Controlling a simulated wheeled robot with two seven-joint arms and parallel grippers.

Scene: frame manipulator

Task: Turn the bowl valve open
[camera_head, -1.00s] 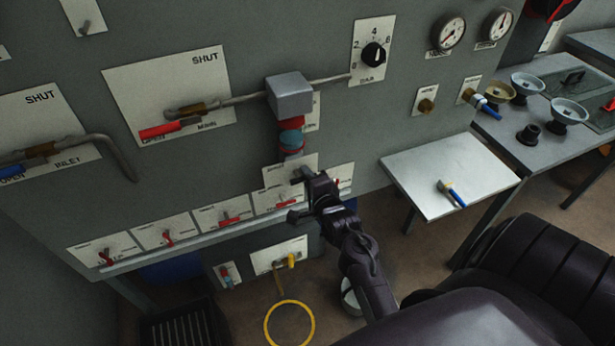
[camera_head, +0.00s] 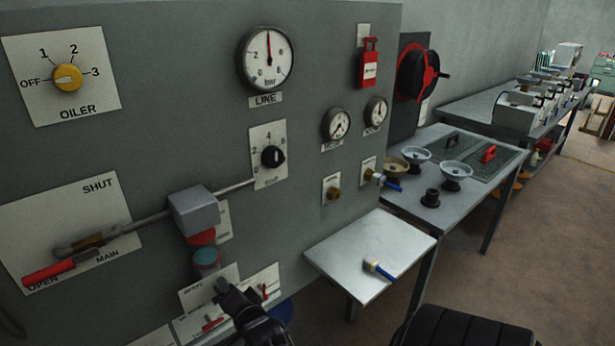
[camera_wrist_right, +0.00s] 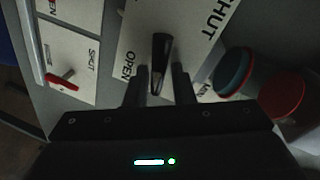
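A white plate (camera_head: 196,294) sits on the grey panel just below the bowl (camera_head: 207,262), which hangs under a grey box (camera_head: 194,211). In the right wrist view a plate (camera_wrist_right: 190,45) carries the words OPEN and SHUT, and a dark lever (camera_wrist_right: 161,55) stands out from it. I cannot read the valve's name. My right gripper (camera_head: 222,287) is in front of the plate. In the wrist view the right gripper (camera_wrist_right: 159,88) has its fingers apart, one on each side of the lever, with small gaps. The lever is hidden in the head view. My left gripper is not in view.
Small plates with red levers (camera_head: 212,323) sit close to my right gripper, low on the panel. The MAIN valve with a red handle (camera_head: 49,271) is to the left. A shelf (camera_head: 345,250) with a blue-handled tool (camera_head: 380,271) juts out to the right.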

